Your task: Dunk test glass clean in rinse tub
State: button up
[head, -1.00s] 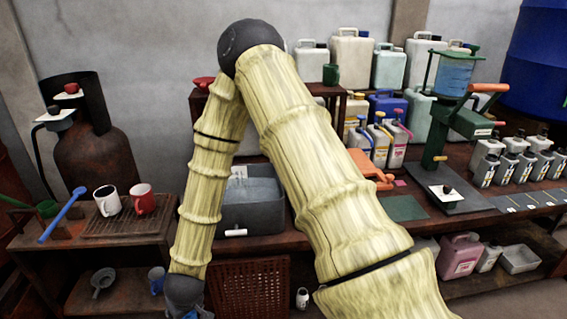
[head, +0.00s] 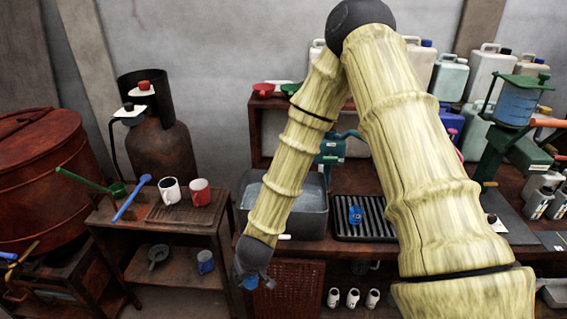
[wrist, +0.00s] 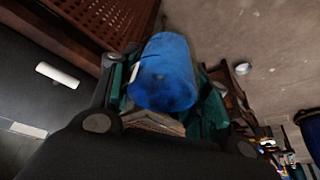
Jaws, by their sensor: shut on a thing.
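My gripper (head: 246,281) is low in front of the bench in the head view, below the grey tub's front. It is shut on a blue cylindrical vessel, likely the test glass (head: 250,283). In the wrist view the blue vessel (wrist: 165,72) sits between the green-padded fingers, with a pale tag on its side. I cannot see into it. The grey rinse tub (head: 313,223) stands on the bench, behind and above my gripper. It holds water, and my arm hides part of it.
Right of the tub is a dark slatted rack (head: 366,228) with a blue item. A brown lattice basket (head: 290,290) is under the bench. Left is a low table (head: 120,218) with two mugs. A rusty drum (head: 40,165) stands far left.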

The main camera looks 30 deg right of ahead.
notch_tip(320, 180, up, 4)
jog(key=p, duration=0.3)
jog(key=shift+r, duration=0.25)
jog(key=shift+a+f, duration=0.1)
jog(key=shift+f, duration=0.1)
